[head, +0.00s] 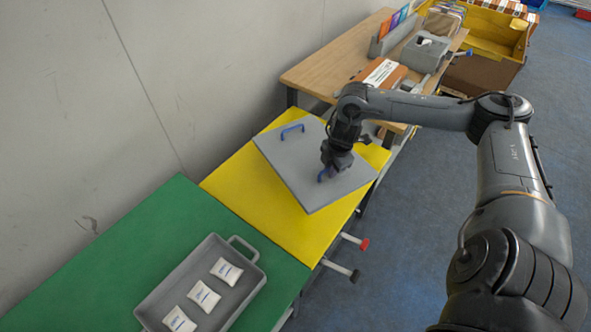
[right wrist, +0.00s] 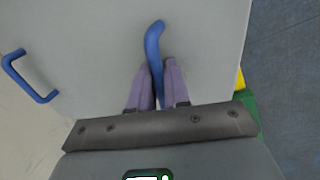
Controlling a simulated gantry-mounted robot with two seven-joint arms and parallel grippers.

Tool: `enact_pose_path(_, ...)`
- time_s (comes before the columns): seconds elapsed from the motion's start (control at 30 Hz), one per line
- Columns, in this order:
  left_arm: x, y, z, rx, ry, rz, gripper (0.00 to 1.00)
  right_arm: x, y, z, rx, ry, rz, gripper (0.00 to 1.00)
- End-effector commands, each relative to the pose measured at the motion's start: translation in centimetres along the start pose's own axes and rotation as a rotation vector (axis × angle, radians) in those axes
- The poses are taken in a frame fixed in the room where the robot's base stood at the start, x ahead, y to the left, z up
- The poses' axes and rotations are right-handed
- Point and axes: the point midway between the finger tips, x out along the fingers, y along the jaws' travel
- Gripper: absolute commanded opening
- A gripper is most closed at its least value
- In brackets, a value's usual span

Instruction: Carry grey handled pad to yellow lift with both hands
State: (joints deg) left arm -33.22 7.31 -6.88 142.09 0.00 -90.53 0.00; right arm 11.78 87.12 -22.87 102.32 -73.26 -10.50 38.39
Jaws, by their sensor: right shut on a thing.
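The grey pad (head: 300,166) with two blue handles lies turned at an angle over the yellow lift top (head: 240,192); I cannot tell whether it rests flat on it. My right gripper (head: 328,172) is shut on the pad's near right blue handle. In the right wrist view, the purple fingers (right wrist: 160,85) close around this blue handle (right wrist: 154,45). The other blue handle (head: 292,130) is free at the pad's far left; it also shows in the right wrist view (right wrist: 30,78). My left gripper is not in view.
A green table (head: 120,250) adjoins the yellow top and bears a grey tray (head: 165,290) with several white packets. A wooden table (head: 325,70) with a grey box (head: 424,54) stands behind. Red and black knobs (head: 362,244) stick out in front. A wall runs along the left.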

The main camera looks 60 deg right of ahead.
Motion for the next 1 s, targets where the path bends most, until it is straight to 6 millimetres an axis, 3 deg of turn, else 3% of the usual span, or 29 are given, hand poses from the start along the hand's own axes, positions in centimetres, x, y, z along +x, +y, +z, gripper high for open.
enact_pose_path(0.03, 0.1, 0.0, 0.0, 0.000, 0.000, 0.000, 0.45, 0.1, -0.6, 1.2, -0.003, -0.014, -0.002, 0.00)
enact_pose_path(0.23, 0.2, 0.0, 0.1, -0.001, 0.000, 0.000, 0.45, 0.8, -2.0, 3.4, -0.004, -0.008, 0.010, 0.00)
enact_pose_path(0.47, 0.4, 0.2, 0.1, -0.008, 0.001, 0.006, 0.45, 1.9, -3.6, 4.7, -0.001, 0.000, 0.022, 0.00)
enact_pose_path(0.67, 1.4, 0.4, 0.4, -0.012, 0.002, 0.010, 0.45, 3.8, -3.1, 3.7, 0.000, 0.006, 0.031, 0.00)
enact_pose_path(1.0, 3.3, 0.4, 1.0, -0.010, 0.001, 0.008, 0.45, 6.8, 0.2, 0.8, 0.008, 0.012, 0.037, 0.00)
